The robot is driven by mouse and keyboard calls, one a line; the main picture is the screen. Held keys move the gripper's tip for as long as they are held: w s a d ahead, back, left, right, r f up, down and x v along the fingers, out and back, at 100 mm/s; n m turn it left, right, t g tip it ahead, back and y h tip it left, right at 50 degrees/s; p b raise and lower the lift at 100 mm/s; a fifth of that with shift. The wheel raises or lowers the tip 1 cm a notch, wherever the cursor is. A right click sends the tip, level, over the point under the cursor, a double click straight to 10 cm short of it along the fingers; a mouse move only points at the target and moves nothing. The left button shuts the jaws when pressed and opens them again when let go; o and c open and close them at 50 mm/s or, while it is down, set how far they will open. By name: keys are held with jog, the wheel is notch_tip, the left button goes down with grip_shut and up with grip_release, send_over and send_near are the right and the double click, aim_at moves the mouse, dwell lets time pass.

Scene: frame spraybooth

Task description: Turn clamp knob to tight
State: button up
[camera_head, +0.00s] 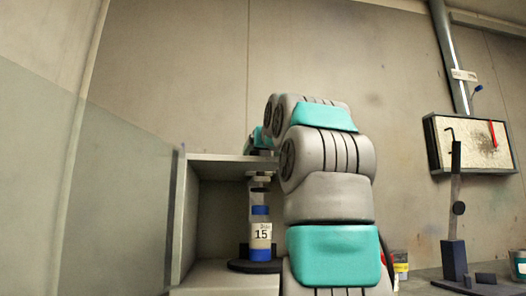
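A stand (454,256) with a dark block base and an upright post is at the right. A small round dark knob (459,208) sits partway up its post; I cannot tell for sure that it is the clamp knob, or how far it is turned. My arm rises through the middle of the view and bends away over the top of an open grey booth (189,221). The stand is well to the right of the arm.
In the booth, a blue-and-white container (261,235) labelled 15 stands on a dark round base (240,265). A framed panel (470,145) with a red strip hangs at the right. Small cans (400,262) and (520,263) flank the stand. A translucent panel (115,200) is at the left.

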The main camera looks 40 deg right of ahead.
jog(key=c, duration=1.1)
jog(key=shift+a+r+m+h, duration=0.1)
jog(key=shift+a+m+h, duration=0.05)
jog(key=shift+m+h, duration=0.2)
dwell(0.5)
jog(key=shift+w+f+m+g+h, duration=0.2)
jog(key=shift+m+g+h, duration=0.35)
jog(key=shift+g+h, duration=0.25)
dwell(0.8)
jog(key=shift+a+m+g+h+p, duration=0.1)
jog(key=shift+m+g+h+p, duration=0.25)
jog(key=shift+h, duration=0.2)
